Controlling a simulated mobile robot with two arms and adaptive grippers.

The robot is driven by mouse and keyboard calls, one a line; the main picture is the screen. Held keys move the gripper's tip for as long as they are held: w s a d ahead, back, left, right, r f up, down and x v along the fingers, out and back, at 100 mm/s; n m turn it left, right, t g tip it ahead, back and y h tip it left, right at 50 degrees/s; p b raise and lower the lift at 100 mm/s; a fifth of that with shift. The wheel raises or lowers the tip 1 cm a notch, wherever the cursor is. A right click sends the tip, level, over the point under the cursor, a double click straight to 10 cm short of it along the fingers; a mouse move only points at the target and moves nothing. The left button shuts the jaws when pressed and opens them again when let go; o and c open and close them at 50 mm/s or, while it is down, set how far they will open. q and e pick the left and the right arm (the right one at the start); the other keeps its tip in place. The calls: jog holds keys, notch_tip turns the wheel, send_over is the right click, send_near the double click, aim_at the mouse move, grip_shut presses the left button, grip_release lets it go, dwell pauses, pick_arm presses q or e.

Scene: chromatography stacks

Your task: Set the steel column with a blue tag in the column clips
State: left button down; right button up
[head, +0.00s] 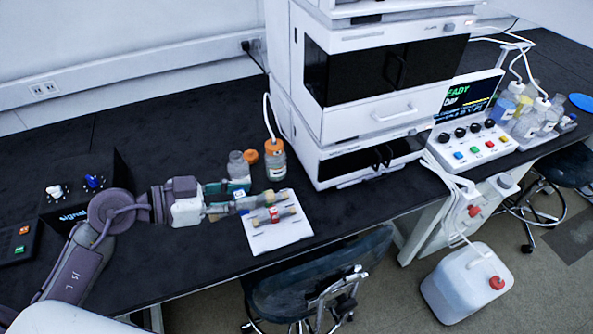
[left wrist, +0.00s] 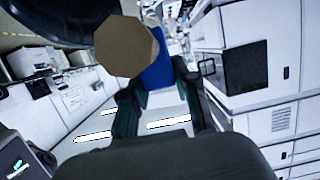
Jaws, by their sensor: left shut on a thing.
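My left gripper (head: 232,203) is shut on the steel column with a blue tag (head: 250,202), above the left part of the white tray. In the left wrist view the column's round tan end (left wrist: 125,46) faces the camera, with the blue tag (left wrist: 157,72) behind it, between my gripper's fingers (left wrist: 158,98). A column with a red tag (head: 274,213) lies on the white tray (head: 268,240). My right gripper is not in view.
The tall white instrument stack (head: 320,120) rises to the right. A control panel (head: 475,143) stands further right. A dark chair (head: 320,280) is at the bench's front edge. Black bench (head: 190,260) is clear in front of the arm.

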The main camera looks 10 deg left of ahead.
pick_arm(q)
jog(key=w+d+r+m+g+h, duration=0.1)
jog(key=w+d+r, duration=0.1)
jog(key=w+d, duration=0.15)
jog(key=w+d+r+m+g, duration=0.1)
jog(key=w+d+r, duration=0.1)
jog(key=d, duration=0.3)
jog(key=w+a+f+n+t, duration=0.1)
jog(key=w+a+f, duration=0.1)
jog(key=w+a, duration=0.2)
jog(key=shift+w+a+n+t+y, duration=0.2)
jog(key=shift+w+n+t+y, duration=0.1)
jog(key=shift+t+y, duration=0.1)
jog(key=shift+f, duration=0.2)
notch_tip(320, 180, down, 23)
jog(key=b, duration=0.9)
jog(key=shift+f, duration=2.2)
jog(key=shift+f, duration=0.2)
jog(key=c, duration=0.9)
grip_release()
jog(key=shift+s, duration=0.1)
jog(key=shift+o, duration=0.2)
jog(key=shift+f, duration=0.1)
